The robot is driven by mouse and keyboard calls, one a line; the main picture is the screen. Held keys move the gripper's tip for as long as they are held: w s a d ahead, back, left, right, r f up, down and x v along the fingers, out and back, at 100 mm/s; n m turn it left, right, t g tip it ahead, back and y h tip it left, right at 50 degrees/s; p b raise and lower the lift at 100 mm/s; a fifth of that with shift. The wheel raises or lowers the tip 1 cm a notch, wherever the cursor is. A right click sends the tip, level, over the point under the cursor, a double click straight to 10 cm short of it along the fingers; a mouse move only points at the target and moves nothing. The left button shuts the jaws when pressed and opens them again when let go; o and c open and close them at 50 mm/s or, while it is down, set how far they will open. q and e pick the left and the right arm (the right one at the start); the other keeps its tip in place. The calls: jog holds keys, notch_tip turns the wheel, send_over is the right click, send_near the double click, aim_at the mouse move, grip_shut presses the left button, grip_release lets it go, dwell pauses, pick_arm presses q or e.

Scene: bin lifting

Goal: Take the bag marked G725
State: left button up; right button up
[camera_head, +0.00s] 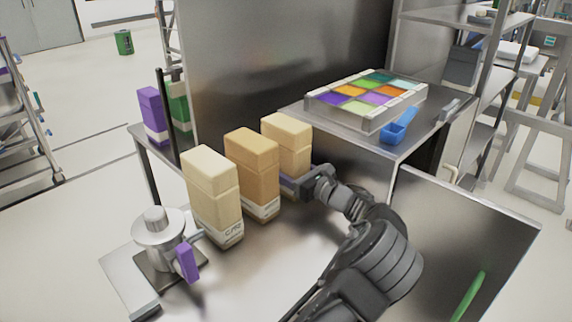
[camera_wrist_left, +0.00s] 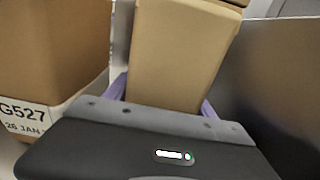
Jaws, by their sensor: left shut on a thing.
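Three upright paper bags stand in a row on the metal table. The left one (camera_head: 212,192) is pale, with a label too small to read surely. The middle one (camera_head: 252,168) is tan; in the left wrist view this neighbouring bag (camera_wrist_left: 50,55) carries the label G527. The right bag (camera_head: 287,140) is pale, and its label is hidden. My left gripper (camera_head: 292,183) is shut on the lower part of the right bag, which fills the middle of the left wrist view (camera_wrist_left: 178,55) between the purple fingers. My right gripper is not in view.
A metal pot (camera_head: 158,232) with a purple handle stands on a scale at front left. Purple (camera_head: 152,112) and green packages stand behind. A tray of coloured compartments (camera_head: 367,98) and a blue scoop (camera_head: 398,128) lie on the raised counter at right. A metal wall rises behind the bags.

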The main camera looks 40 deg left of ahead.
pick_arm(q)
jog(key=c, duration=0.9)
jog(key=shift+w+r, duration=0.1)
jog(key=shift+r, duration=0.15)
notch_tip(320, 180, up, 10)
jog(key=shift+a+f, duration=0.1)
dwell(0.6)
